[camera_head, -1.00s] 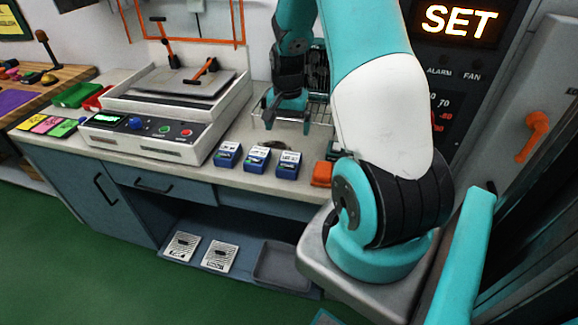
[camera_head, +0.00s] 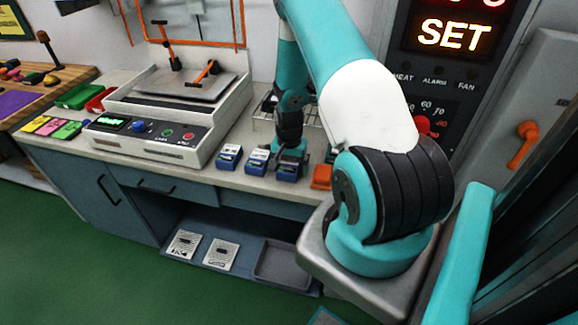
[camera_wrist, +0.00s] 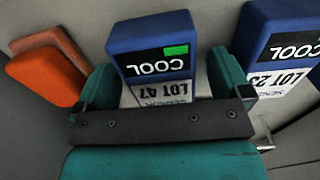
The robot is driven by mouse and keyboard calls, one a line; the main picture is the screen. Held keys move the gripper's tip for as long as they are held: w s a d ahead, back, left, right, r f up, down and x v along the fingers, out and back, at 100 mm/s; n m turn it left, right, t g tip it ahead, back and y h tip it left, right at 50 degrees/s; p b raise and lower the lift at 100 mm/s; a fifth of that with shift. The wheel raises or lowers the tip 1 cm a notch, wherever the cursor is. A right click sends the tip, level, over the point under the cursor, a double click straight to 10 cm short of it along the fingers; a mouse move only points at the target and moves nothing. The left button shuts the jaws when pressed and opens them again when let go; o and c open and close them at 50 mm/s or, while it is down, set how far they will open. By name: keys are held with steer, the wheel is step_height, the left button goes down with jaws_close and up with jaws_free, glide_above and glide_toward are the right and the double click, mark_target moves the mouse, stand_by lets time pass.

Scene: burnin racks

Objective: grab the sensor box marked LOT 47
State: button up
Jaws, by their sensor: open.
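The sensor box marked LOT 47 (camera_wrist: 150,62) is blue, with a COOL label and a small green patch; its lettering is upside down in the wrist view. In the head view it is the rightmost blue box (camera_head: 289,172) on the bench. My gripper (camera_wrist: 162,80) is open, with one teal finger on each side of the box. A dark bar of the gripper hides part of its label. I cannot tell whether the fingers touch it. In the head view my gripper (camera_head: 291,152) is down at this box and partly hides it.
A second blue COOL box (camera_wrist: 285,50) stands close beside the right finger; its lot number is partly cut off. Two other blue boxes, a middle one (camera_head: 257,160) and a left one (camera_head: 229,156), stand in the row. An orange block (camera_head: 321,176) is close on the other side.

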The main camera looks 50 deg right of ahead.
steer(key=c, duration=1.1)
